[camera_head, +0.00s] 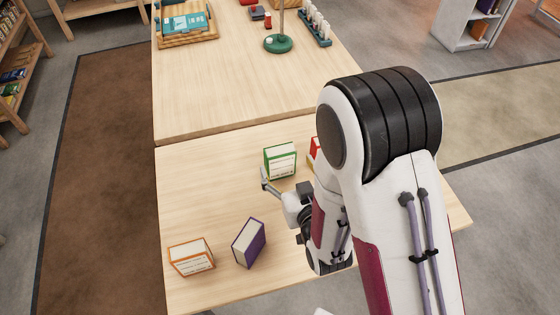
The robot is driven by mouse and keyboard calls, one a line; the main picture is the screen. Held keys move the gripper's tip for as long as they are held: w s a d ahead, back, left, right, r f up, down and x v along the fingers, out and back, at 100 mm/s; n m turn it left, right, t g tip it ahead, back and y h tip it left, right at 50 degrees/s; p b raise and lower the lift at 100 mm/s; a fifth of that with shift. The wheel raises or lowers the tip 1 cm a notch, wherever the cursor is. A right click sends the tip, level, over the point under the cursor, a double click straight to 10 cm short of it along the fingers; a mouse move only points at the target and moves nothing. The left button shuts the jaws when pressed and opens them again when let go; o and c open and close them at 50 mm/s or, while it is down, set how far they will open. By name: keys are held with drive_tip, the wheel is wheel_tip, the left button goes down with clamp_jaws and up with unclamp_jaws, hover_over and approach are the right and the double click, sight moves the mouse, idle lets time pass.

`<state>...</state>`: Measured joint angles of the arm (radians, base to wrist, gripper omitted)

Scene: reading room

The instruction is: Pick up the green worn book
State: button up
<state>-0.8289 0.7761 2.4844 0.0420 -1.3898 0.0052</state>
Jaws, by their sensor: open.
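The green book (280,161) stands upright on the near wooden table (200,200), toward its back middle. It has a green cover and white page edges. My gripper (266,182) is just in front of the green book, at its lower left in the picture. One finger shows clearly; the rest is partly hidden behind my wrist. The gripper is open, and I see nothing held in it. I cannot tell from this view whether a finger touches the book.
An orange book (191,258) and a purple book (249,243) stand at the table's front left. A red book (314,150) is right of the green one, mostly hidden by my arm. A far table holds a basket (186,24), a green lamp base (278,43) and a rack (316,25).

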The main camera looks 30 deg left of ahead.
sight(282, 160)
drive_tip(key=shift+w+a+f, duration=0.1)
drive_tip(key=shift+w+a, duration=0.4)
drive_tip(key=shift+a, duration=0.2)
drive_tip(key=shift+w+a+f, duration=0.1)
drive_tip(key=shift+w+a, duration=0.35)
drive_tip(key=shift+a, duration=0.25)
drive_tip(key=shift+x, duration=0.95)
drive_tip(key=shift+f, duration=0.1)
drive_tip(key=c, duration=1.3)
